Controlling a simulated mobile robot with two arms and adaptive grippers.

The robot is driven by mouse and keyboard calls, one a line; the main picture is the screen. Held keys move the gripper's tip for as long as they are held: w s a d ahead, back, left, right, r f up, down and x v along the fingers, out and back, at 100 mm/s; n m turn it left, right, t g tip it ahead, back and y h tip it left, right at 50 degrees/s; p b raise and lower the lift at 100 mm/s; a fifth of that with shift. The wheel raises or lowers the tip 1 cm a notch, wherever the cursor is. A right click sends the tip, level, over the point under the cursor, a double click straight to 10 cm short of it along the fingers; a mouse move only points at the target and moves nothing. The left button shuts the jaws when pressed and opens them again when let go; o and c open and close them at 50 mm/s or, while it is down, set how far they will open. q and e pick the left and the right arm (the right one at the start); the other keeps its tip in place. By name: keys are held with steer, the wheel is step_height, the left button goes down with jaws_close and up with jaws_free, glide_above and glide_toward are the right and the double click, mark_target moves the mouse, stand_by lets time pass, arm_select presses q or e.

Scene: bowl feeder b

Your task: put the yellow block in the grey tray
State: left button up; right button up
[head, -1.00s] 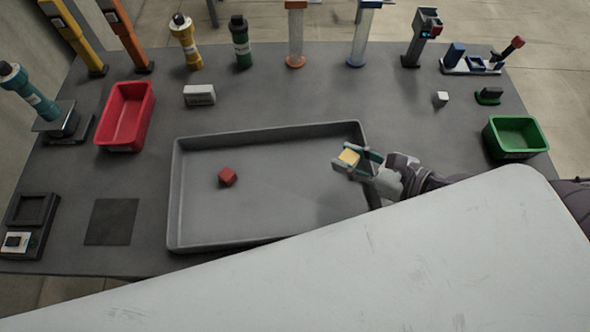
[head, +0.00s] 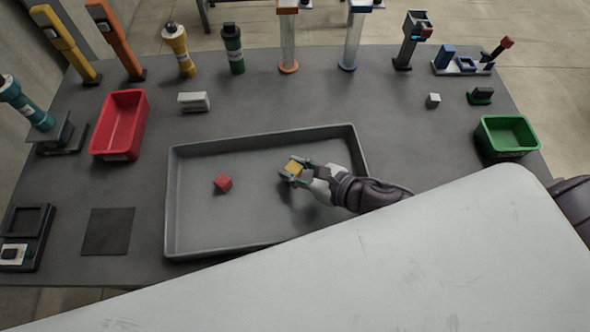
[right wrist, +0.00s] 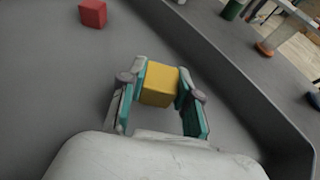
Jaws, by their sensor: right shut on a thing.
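The yellow block (head: 293,167) is between the fingers of my right gripper (head: 294,171), which is shut on it. In the right wrist view the yellow block (right wrist: 159,84) sits between the two teal-edged fingertips. The grey tray (head: 172,205) is a wide, shallow tray in the middle of the table. The right gripper and block are over the right-middle part of the tray's floor. I cannot tell whether the block touches the floor. My left gripper is not in view.
A red block (head: 223,183) lies in the tray, left of my right gripper. A red bin (head: 119,125) stands left and a green bin (head: 508,137) right. Several bottles and dispensers line the back edge. A large white surface covers the lower part of the head view.

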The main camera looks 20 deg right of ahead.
steer(key=shift+f, duration=0.7)
steer(key=shift+f, duration=0.2)
steer(key=o, duration=1)
